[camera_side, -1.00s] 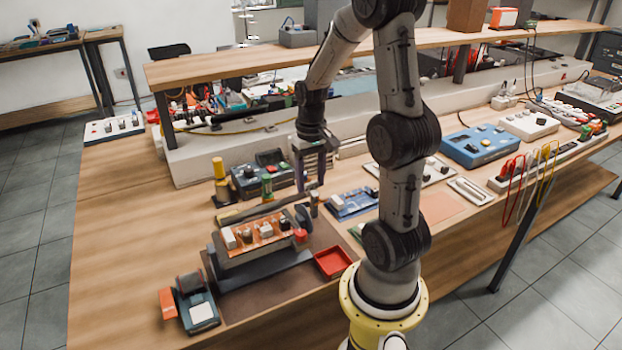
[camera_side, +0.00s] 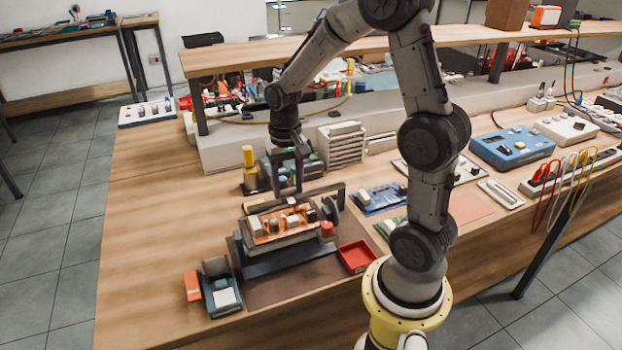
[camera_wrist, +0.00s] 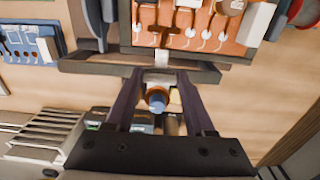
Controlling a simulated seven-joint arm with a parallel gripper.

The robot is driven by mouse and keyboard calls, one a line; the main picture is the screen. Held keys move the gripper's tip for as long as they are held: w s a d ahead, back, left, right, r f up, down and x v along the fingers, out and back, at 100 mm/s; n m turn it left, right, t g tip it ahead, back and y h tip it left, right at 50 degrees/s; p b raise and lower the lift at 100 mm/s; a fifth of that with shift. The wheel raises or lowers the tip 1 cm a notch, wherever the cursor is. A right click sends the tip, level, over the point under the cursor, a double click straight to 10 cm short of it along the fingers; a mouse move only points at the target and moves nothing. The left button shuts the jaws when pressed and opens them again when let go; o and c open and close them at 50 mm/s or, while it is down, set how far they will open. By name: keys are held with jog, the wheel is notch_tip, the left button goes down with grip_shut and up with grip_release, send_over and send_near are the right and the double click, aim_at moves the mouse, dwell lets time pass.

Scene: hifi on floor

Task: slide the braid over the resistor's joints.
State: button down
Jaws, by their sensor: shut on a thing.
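The orange circuit board (camera_side: 262,231) sits raised in a dark holder, and it shows at the top of the wrist view (camera_wrist: 224,47). Several pale components and white blobs are on it; I cannot tell which is the resistor. My gripper (camera_side: 289,188) is just behind the board's far edge, pointing down. In the wrist view my gripper (camera_wrist: 161,76) is shut on a small piece I take to be the braid (camera_wrist: 155,97), with a copper-coloured ring and a bluish end. A pale strip reaches from the fingertips towards the board. Contact with the joints cannot be made out.
A dark bar (camera_wrist: 90,66) of the holder lies close to my fingertips. A red tray (camera_side: 357,256) is right of the holder, and a blue-grey device (camera_side: 222,296) is at the front left. A yellow-topped bottle (camera_side: 249,166) stands behind. The left tabletop is clear.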

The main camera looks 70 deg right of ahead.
jog(key=shift+w+a, duration=0.75)
jog(key=shift+w, duration=0.05)
jog(key=shift+c, duration=1.2)
grip_release()
jog(key=shift+r, duration=0.1)
notch_tip(320, 180, up, 14)
jog(key=shift+f, duration=0.2)
